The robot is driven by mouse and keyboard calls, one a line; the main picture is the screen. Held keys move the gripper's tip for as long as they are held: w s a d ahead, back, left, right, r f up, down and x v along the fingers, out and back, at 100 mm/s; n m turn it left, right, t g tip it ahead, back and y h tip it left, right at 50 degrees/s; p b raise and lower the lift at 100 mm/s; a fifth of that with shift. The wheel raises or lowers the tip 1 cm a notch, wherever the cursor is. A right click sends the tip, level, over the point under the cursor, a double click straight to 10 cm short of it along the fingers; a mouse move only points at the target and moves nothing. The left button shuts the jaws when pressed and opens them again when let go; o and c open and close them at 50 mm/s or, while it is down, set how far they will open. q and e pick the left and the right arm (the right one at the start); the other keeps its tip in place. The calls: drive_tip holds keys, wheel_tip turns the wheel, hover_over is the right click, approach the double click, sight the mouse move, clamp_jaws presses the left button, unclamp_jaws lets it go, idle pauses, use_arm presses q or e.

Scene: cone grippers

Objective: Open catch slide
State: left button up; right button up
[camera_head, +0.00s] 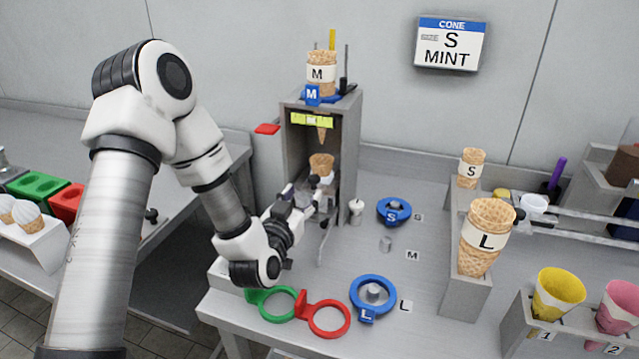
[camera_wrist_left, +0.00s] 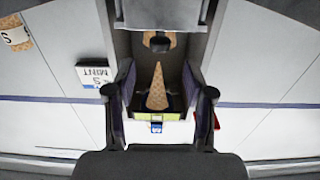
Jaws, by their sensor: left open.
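The grey cone dispenser (camera_head: 291,135) stands at the back of the counter, with an open front. A cone tip (camera_head: 322,130) hangs below its yellow-green strip (camera_head: 312,119); the wrist view also shows the hanging cone (camera_wrist_left: 157,90). Below it, a small cone (camera_head: 321,163) sits in the dispenser's lower opening. I cannot clearly tell the catch slide from the parts there. My left gripper (camera_head: 318,190) is open in front of that opening. Its fingers (camera_wrist_left: 160,93) show on either side of the hanging cone in the upside-down wrist view. My right gripper is not in view.
Blue rings (camera_head: 373,293), a red ring (camera_head: 329,319) and a green ring lie on the counter. A large L cone (camera_head: 487,237) and an S cone (camera_head: 471,167) stand at right. A sign (camera_head: 450,43) reads S MINT. Yellow and pink cups stand at lower right.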

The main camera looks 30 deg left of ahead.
sight(312, 182)
use_arm(q)
drive_tip(key=p+x, duration=0.1)
drive_tip(key=x, duration=0.7)
drive_tip(key=shift+f, duration=0.1)
drive_tip(key=shift+s, duration=0.1)
clamp_jaws()
